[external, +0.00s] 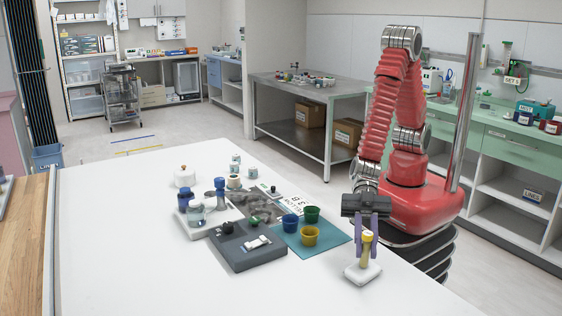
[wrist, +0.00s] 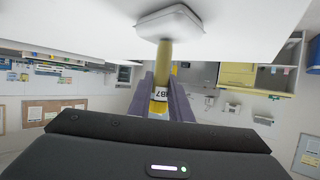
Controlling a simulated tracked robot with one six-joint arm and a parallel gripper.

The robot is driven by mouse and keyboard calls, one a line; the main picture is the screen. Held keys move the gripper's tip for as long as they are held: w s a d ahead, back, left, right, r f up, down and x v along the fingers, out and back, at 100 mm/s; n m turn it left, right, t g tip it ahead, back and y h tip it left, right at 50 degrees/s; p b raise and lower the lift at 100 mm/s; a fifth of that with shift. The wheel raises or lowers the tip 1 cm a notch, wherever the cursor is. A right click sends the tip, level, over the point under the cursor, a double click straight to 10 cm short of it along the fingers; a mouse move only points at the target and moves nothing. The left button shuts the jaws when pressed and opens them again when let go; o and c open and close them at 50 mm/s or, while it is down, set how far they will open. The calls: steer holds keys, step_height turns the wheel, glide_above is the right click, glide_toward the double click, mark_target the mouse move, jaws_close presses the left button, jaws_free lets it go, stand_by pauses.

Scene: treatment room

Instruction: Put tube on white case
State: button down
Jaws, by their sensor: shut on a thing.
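The tube (external: 366,250) is yellow and upright at the front right of the white table. My gripper (external: 367,240) is shut on it, with purple fingers on both sides. The white case (external: 363,273) is a small rounded block directly below the tube. The tube's lower end meets or nearly meets the top of the case; I cannot tell if it bears weight there. In the wrist view the picture is upside down: the tube (wrist: 163,65) runs between my fingers to the white case (wrist: 168,22), and a label with digits shows on it.
A blue mat (external: 318,250) with yellow, blue and green cups lies left of my gripper. The table's front left (external: 140,270) is clear.

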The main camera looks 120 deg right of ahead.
steer(key=shift+f, duration=0.1)
steer(key=c, duration=1.6)
jaws_free()
steer(key=shift+s+d+r, duration=0.25)
steer(key=shift+d+r, duration=0.05)
steer(key=shift+d, duration=0.05)
steer(key=v, duration=1.1)
steer(key=shift+d, duration=0.1)
